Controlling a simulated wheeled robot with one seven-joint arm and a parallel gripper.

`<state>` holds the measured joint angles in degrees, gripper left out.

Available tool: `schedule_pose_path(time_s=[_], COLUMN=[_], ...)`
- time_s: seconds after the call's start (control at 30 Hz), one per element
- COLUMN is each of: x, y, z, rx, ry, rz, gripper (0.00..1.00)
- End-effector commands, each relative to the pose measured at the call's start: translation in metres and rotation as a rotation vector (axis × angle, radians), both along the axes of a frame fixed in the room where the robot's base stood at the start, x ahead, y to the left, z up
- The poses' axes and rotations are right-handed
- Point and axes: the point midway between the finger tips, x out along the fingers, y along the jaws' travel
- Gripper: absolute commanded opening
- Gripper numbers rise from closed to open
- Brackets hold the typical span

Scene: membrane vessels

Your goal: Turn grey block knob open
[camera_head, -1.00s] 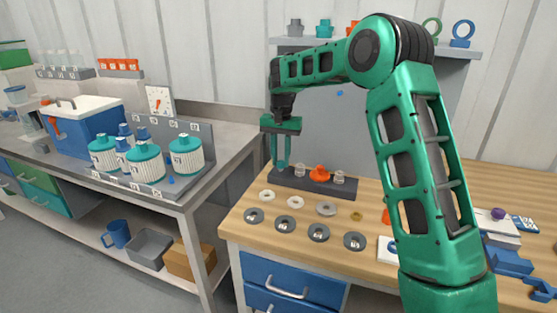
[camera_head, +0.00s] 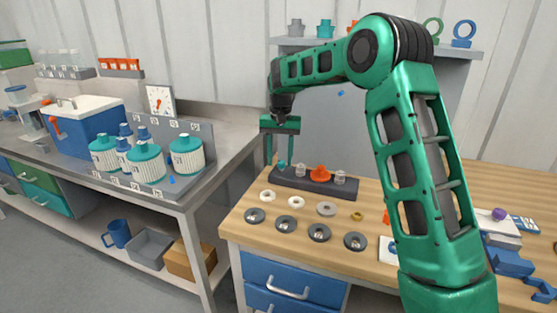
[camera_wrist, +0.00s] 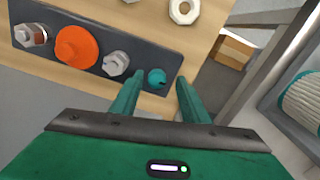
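A dark grey block (camera_head: 345,191) lies on the wooden bench near its back edge. A row of fittings stands on it: a small teal knob (camera_wrist: 156,77), a grey metal fitting (camera_wrist: 116,63), an orange knob (camera_wrist: 76,46) and another metal fitting (camera_wrist: 30,35). In the head view the orange knob (camera_head: 320,172) shows clearly, and the teal knob (camera_head: 281,164) shows between my fingers. My gripper (camera_head: 282,158) points down at the teal end of the block. It is open and empty in the wrist view (camera_wrist: 161,76), with the teal knob close to one fingertip; contact cannot be told.
Grey rings (camera_head: 319,233) and white rings (camera_head: 296,202) lie on the bench in front of the block. A left bench carries teal-capped vessels (camera_head: 146,163) and a blue box (camera_head: 90,130). A wall shelf (camera_head: 300,41) hangs behind my arm.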

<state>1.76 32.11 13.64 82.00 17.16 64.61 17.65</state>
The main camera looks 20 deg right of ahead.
Motion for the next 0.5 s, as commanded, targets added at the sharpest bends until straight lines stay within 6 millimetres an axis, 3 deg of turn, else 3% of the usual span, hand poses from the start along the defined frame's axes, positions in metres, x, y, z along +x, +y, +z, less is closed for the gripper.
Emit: schedule_pose_path(time_s=[0.27, 0.5], x=[-0.001, 0.001], y=[-0.002, -0.001], z=[0.003, 0.038], rx=[-0.002, -0.001], ry=[0.003, -0.001], rz=[-0.005, -0.004], gripper=[0.42, 0.42])
